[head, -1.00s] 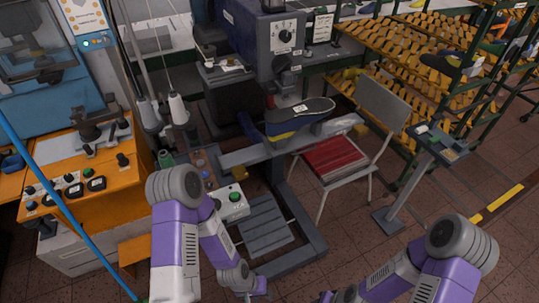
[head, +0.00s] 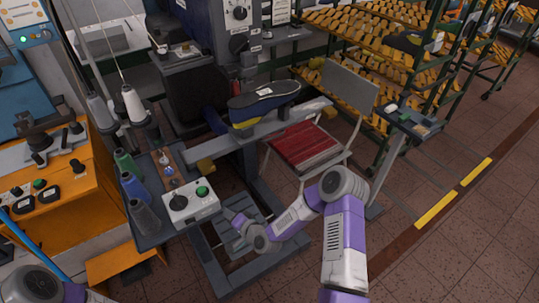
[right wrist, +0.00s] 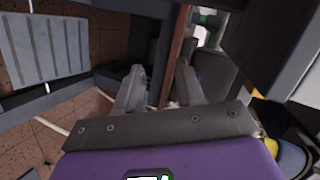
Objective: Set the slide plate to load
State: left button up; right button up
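A flat grey metal bar (head: 268,131), which looks like the slide plate, runs across the front of the machine. A dark shoe last with a blue and yellow lower part (head: 264,102) stands on or just above it. The last also shows at the lower right of the right wrist view (right wrist: 290,155). My right gripper (head: 236,216) is low in front of the bar, beside the control box, apart from the last. In the right wrist view its fingers (right wrist: 158,88) are spread with nothing visible between them. My left gripper is out of view.
A slatted grey pedal plate (head: 255,232) lies below. A chair with a red seat (head: 306,148) and a small stand (head: 410,122) are at right. Open floor lies lower right.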

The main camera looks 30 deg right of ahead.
jog(key=w+d+r+m+t+h+b, duration=0.25)
jog(key=w+d+m+t, duration=0.2)
jog(key=d, duration=0.25)
jog(key=m+t+h+b, duration=0.3)
jog(key=m+t+h, duration=0.2)
jog(key=m+h, duration=0.45)
send_near(265, 128)
jog(key=s+d+f, duration=0.2)
jog(key=s, duration=0.2)
pick_arm(q)
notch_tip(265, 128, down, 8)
jog(key=b, duration=0.1)
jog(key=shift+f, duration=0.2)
pick_arm(e)
jog(key=x, duration=0.7)
jog(key=shift+r+h, duration=0.15)
jog(key=shift+h, duration=0.25)
jog(key=shift+w+a, duration=0.15)
grip_shut()
